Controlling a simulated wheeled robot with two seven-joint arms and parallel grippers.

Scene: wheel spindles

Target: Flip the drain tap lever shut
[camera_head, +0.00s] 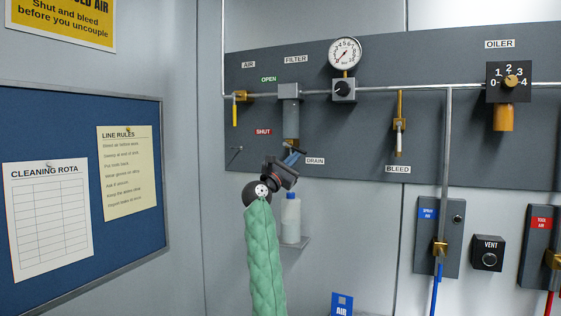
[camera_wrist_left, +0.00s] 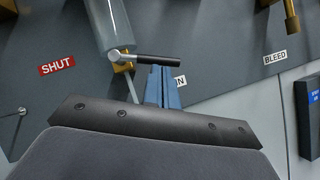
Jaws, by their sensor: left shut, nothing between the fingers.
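The drain tap lever shows in the left wrist view as a black handle (camera_wrist_left: 158,60) on a silver pivot (camera_wrist_left: 120,55), under the clear filter bowl (camera_wrist_left: 113,25). It points right, roughly level, in that view. My left gripper (camera_wrist_left: 165,70) has its blue fingers shut together and empty. Their tips are right at the handle, just below it in the picture; I cannot tell whether they touch. In the head view the left gripper (camera_head: 293,157) is below the filter (camera_head: 291,122), beside the DRAIN label (camera_head: 315,161), and largely hides the tap. My right gripper is not in view.
A bottle (camera_head: 291,218) stands on a small shelf below the gripper. The SHUT label (camera_head: 263,132) is left of the filter. A bleed valve (camera_head: 399,125) hangs to the right, and a yellow-handled air valve (camera_head: 236,112) to the left.

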